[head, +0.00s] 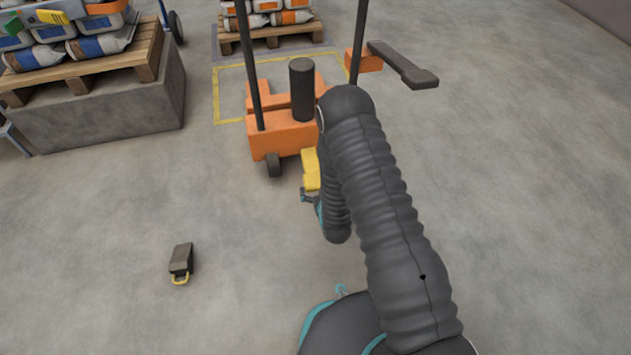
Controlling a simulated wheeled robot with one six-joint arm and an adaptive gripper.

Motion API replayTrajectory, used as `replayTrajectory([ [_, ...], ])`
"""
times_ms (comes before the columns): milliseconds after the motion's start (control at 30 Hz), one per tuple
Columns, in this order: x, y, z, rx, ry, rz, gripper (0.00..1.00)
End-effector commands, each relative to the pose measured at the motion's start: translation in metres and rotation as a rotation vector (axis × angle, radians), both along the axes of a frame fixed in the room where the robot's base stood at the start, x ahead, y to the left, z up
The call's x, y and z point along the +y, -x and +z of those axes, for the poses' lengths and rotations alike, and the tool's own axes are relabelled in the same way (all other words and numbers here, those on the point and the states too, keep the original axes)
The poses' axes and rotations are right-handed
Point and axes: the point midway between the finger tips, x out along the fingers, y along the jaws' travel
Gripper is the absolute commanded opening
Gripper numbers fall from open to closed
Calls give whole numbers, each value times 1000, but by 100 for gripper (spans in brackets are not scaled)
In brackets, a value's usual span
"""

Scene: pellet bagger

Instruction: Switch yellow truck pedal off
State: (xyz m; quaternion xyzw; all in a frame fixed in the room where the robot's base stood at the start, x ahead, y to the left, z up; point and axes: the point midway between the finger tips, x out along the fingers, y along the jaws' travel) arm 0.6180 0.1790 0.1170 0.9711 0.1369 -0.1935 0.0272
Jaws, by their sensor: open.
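The orange truck (284,139) stands at the upper middle, with a black cylinder and dark upright posts. A yellow part (311,171), which looks like the pedal, sits low at its near side, just left of my arm. My arm hides some of it, and whether it is up or down cannot be told. My gripper (307,196) shows only in part, just below the yellow part in the picture. It is open and holds nothing that I can see. Whether it touches the yellow part is unclear.
A dark wedge-like block with a yellow loop (180,262) lies on the floor at the left. A loaded pallet (92,68) rests on a concrete block (110,118). Another loaded pallet (268,38) stands behind the truck. The floor at the lower left and right is clear.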

Motion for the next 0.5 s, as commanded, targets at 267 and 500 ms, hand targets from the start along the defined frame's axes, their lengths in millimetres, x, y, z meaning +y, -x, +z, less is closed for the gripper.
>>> replayTrajectory([
  [267,10,-37,-17,-1,0,0,100],
  [500,14,-48,-21,0,0,0,100],
])
